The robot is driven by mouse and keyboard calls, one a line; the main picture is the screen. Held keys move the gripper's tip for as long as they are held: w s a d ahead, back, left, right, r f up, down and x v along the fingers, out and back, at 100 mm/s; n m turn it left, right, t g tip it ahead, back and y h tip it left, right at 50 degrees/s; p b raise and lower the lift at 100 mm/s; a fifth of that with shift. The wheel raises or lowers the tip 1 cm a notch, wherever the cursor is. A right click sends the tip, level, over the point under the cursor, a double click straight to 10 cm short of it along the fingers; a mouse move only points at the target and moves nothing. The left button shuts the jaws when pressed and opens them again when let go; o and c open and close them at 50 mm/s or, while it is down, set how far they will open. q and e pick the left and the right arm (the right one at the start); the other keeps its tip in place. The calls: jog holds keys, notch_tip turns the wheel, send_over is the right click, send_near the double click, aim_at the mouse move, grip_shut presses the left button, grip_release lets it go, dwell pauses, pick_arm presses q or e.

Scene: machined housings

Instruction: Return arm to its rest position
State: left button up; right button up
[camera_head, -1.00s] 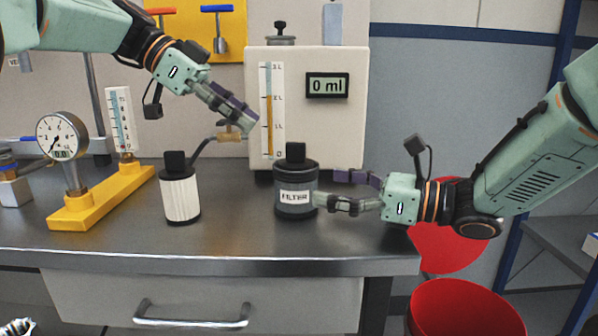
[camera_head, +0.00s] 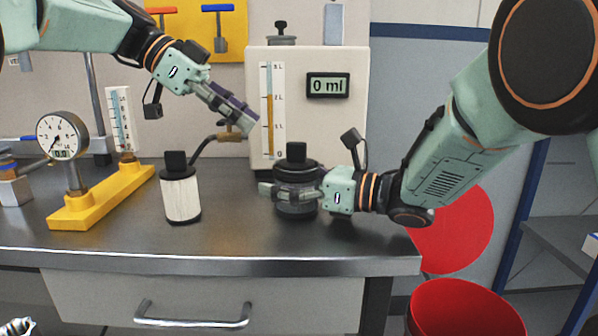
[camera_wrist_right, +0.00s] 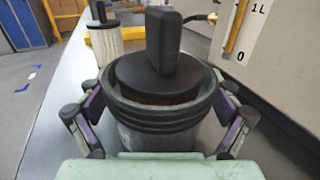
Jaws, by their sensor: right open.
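A dark filter housing (camera_head: 297,211) with a black cap and upright block knob stands on the steel bench. My right gripper (camera_head: 290,192) is open, with one finger on each side of the housing. In the right wrist view, the housing (camera_wrist_right: 160,112) sits between the two bent fingers; whether they touch it is hard to tell. The gripper hides the housing's label in the head view. My left gripper (camera_head: 238,112) is raised above the bench, in front of the white panel, with nothing visible in it. Its fingers lie close together from this angle.
A white pleated cartridge (camera_head: 181,196) with a black top stands to the left. A pressure gauge (camera_head: 62,136) stands on a yellow base (camera_head: 104,199). The white panel (camera_head: 340,130) reads 0 ml. A red bin (camera_head: 465,306) stands off the bench at right. The bench front is clear.

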jog(key=v, duration=1.1)
jog(key=shift+d, duration=0.1)
pick_arm(q)
jog(key=w+a+r+n+t+h, duration=0.1)
jog(key=w+a+r+t, duration=0.2)
jog(key=a, duration=0.4)
jog(key=w+a+r+n+t, duration=0.1)
jog(key=a+r+t, duration=0.1)
jog(key=a+r, duration=0.35)
jog(key=w+a+r+n+t+h, duration=0.1)
jog(key=w+a+r+t, duration=0.15)
jog(key=a, duration=0.55)
pick_arm(e)
jog(key=shift+w, duration=0.1)
pick_arm(q)
jog(key=s+a+f+n+t+y, duration=0.1)
jog(key=a+n+t, duration=0.4)
jog(key=a+n, duration=0.5)
jog(key=s+a+f+n+t+y, duration=0.2)
jog(key=a+n, duration=0.8)
jog(key=a, duration=1.3)
notch_tip(320, 180, down, 3)
jog(key=s+t, duration=0.2)
jog(key=t, duration=0.2)
jog(key=shift+n, duration=0.4)
jog(key=shift+a, duration=0.1)
